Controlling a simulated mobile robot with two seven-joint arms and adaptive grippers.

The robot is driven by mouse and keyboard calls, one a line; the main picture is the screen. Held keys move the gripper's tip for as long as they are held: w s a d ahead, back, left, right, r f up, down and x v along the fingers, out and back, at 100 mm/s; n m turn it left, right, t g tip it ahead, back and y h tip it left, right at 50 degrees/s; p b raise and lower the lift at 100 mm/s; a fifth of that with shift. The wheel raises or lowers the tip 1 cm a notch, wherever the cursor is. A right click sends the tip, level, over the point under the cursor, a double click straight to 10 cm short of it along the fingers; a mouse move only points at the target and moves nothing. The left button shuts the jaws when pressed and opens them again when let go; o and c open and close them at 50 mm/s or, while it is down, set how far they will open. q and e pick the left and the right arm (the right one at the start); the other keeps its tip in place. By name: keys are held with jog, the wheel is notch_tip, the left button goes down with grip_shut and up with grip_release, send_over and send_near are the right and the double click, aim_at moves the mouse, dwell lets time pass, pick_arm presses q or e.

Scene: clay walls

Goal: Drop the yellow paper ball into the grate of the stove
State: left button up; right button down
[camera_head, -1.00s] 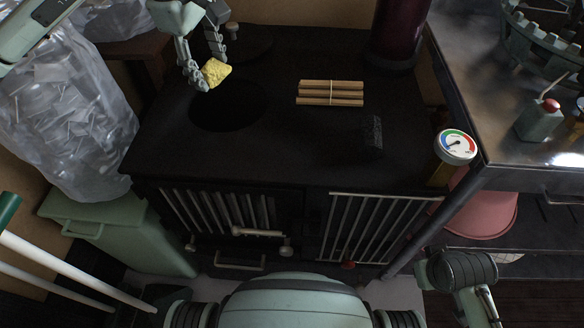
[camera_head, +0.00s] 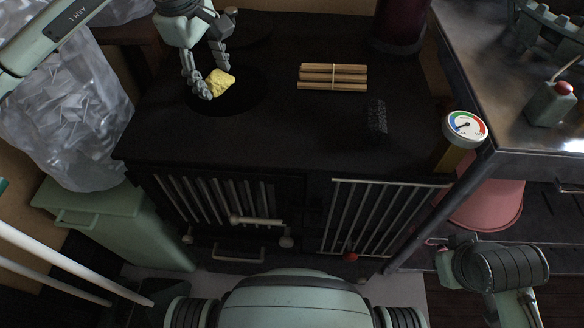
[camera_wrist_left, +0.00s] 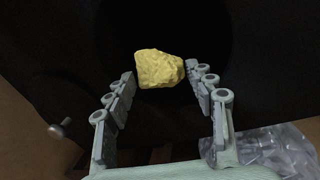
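The yellow paper ball (camera_head: 219,82) is between the fingertips of my left gripper (camera_head: 211,78), which is closed on it. The left wrist view shows the ball (camera_wrist_left: 160,69) pinched at its left and right sides. The black stove (camera_head: 290,130) stands below, with a dark round patch (camera_head: 226,98) in its top; I cannot tell how deep it is. The stove's front has a left barred grate (camera_head: 213,200) and a right barred grate (camera_head: 376,222). My right gripper is not visible.
A tied bundle of sticks (camera_head: 332,84) and a dark block (camera_head: 376,117) lie on the stove top. A dark red cylinder (camera_head: 401,22) stands at the back right. A gauge (camera_head: 465,128) is at the right edge. A clear bag (camera_head: 65,120) sits over a green bin (camera_head: 120,220) at left.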

pick_arm(q)
jog(key=o, duration=0.4)
jog(key=v, duration=1.2)
